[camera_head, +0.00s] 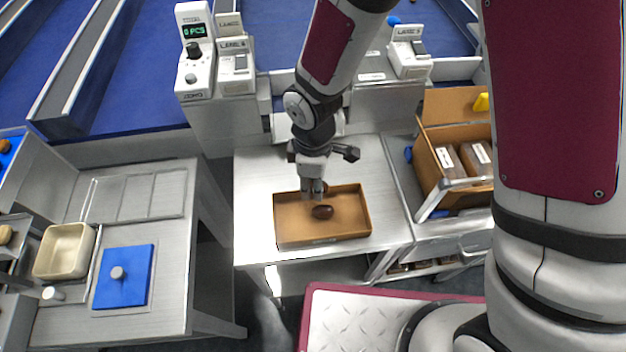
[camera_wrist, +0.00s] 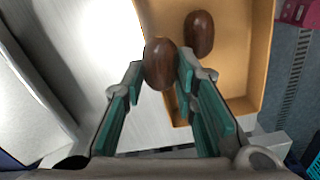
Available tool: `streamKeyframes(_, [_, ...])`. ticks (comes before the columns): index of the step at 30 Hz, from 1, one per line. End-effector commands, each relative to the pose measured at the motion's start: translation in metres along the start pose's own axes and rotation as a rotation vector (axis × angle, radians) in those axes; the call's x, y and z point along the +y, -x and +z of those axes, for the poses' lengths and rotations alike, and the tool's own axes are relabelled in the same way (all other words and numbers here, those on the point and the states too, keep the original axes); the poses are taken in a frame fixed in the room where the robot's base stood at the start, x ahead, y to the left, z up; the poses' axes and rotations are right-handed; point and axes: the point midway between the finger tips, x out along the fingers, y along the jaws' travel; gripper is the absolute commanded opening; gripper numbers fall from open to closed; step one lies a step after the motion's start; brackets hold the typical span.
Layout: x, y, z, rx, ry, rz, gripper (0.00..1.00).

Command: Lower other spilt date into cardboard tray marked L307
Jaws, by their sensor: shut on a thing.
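My gripper (camera_head: 314,194) points down over the cardboard tray (camera_head: 355,228), an open brown tray on the metal bench. In the wrist view, my gripper (camera_wrist: 162,72) is shut on a dark brown date (camera_wrist: 160,63), held between its fingertips. A second dark brown date (camera_wrist: 199,34) lies on the floor of the tray (camera_wrist: 235,75), just beyond the held one. In the head view, a date (camera_head: 322,211) shows in the tray just below the fingertips. A marking on the tray's front wall is too small to read. The height of the held date above the tray floor is unclear.
An open carton (camera_head: 435,172) with packed boxes stands right of the tray. Labelled control boxes (camera_head: 235,65) stand behind the bench. Bare bench (camera_head: 258,170) surrounds the tray.

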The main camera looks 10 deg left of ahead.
Motion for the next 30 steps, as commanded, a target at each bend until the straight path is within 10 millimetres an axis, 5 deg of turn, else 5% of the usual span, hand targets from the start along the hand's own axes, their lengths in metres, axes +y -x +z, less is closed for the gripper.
streamKeyframes(1, [0.0, 0.0, 0.0, 0.0, 0.0, 0.0, 0.17])
streamKeyframes(3, [0.0, 0.0, 0.0, 0.0, 0.0, 0.0, 0.4])
streamKeyframes(5, [0.0, 0.0, 0.0, 0.0, 0.0, 0.0, 0.5])
streamKeyframes(17, [0.001, 0.006, -0.001, 0.002, 0.0, 0.002, 0.5])
streamKeyframes(30, [0.002, 0.087, -0.001, 0.003, -0.002, 0.005, 0.5])
